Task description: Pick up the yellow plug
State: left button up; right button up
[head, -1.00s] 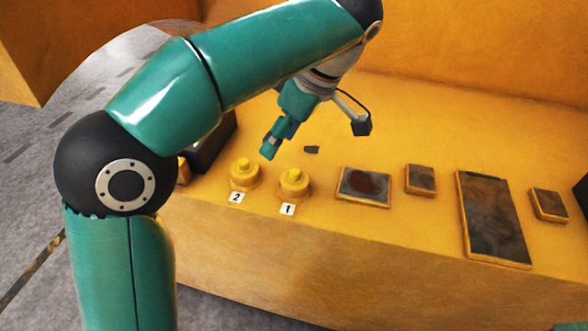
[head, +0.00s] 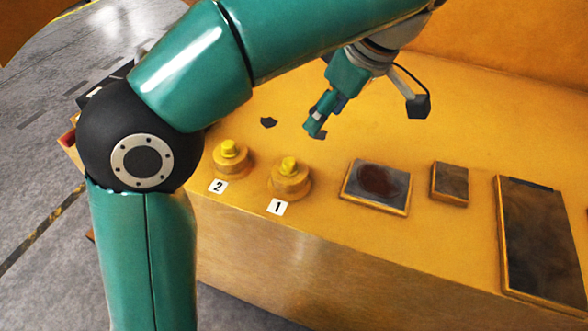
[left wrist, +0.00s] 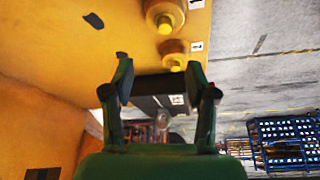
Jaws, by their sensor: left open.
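Two yellow plugs stand upright in round yellow bosses on the yellow casting (head: 340,250). One plug (head: 228,148) is at the label 2, the other plug (head: 289,165) at the label 1. Both bosses also show at the top of the left wrist view, one plug (left wrist: 165,26) above the other (left wrist: 176,68). My left gripper (head: 315,130) is behind and right of the boss labelled 1, apart from both plugs. In the left wrist view its fingers (left wrist: 158,72) are spread with nothing between them. My right gripper is out of view.
Right of the bosses, several dark-topped plates lie in the casting, including a square one (head: 376,186) and a long one (head: 540,240). A small dark chip (head: 268,122) lies behind the bosses. The casting's back wall (head: 500,60) rises behind.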

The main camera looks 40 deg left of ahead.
pick_arm(q)
jog(key=b, duration=0.2)
send_over(291, 162)
jog(key=d, duration=0.2)
notch_tip(291, 162, down, 10)
jog(key=shift+a+r, duration=0.1)
jog(key=shift+r, duration=0.15)
jog(key=shift+d+x, duration=0.2)
jog(key=shift+x, duration=2.55)
jog(key=c, duration=0.9)
